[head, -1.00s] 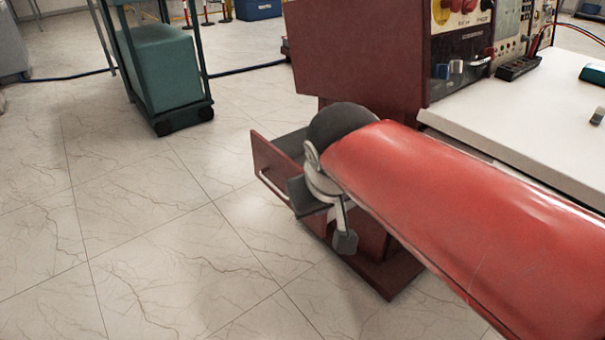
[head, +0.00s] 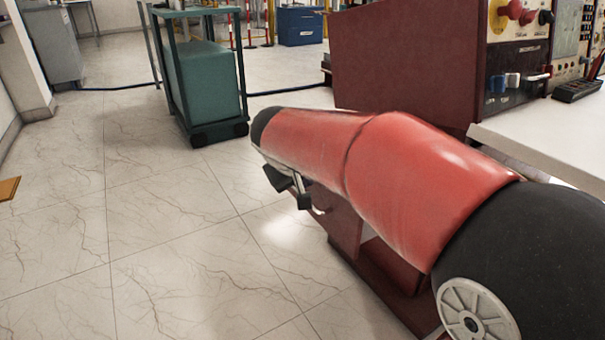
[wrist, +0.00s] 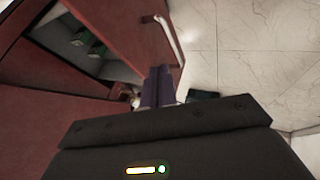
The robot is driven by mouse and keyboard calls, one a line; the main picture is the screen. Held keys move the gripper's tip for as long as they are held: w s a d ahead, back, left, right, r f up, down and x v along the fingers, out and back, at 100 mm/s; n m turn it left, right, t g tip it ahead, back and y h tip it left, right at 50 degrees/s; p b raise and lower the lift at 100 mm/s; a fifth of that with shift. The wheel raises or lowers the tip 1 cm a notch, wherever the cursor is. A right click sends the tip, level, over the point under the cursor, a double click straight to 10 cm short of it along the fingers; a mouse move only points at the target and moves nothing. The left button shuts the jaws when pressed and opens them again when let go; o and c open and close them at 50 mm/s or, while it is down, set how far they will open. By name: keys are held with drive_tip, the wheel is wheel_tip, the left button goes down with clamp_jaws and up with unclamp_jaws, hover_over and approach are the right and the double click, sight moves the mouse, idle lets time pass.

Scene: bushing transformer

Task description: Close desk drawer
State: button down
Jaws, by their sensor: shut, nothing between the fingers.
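The desk drawer has a dark red front (head: 340,220) with a pale bar handle (head: 317,207), low on the desk in the head view; my arm hides most of the drawer. In the wrist view the drawer front (wrist: 120,30) and its handle (wrist: 168,42) show close up. The drawer is open, with its grey inside (wrist: 65,45) visible. My gripper (wrist: 158,88) is shut and empty, its fingers by the drawer front near one end of the handle. I cannot tell whether they touch. In the head view the gripper (head: 304,200) is partly hidden under my arm.
The dark red desk body (head: 405,70) and white worktop (head: 550,140) stand to the right, with control panels at the back. A green cart (head: 205,85) stands behind on the left. Tiled floor left of the drawer is clear. Small green items (wrist: 85,40) lie inside the drawer.

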drive_tip(key=w+d+f, duration=0.2)
drive_tip(key=w+d, duration=0.1)
drive_tip(key=shift+w, duration=0.1)
drive_tip(key=shift+w+d, duration=0.25)
drive_tip(key=shift+d, duration=0.15)
drive_tip(key=w+d+p, duration=0.4)
drive_tip(key=w+d, duration=0.2)
drive_tip(key=d, duration=0.3)
drive_tip(key=w+d+p, duration=0.4)
drive_tip(key=w+d, duration=0.3)
drive_tip(key=d, duration=0.3)
drive_tip(key=shift+d, duration=0.15)
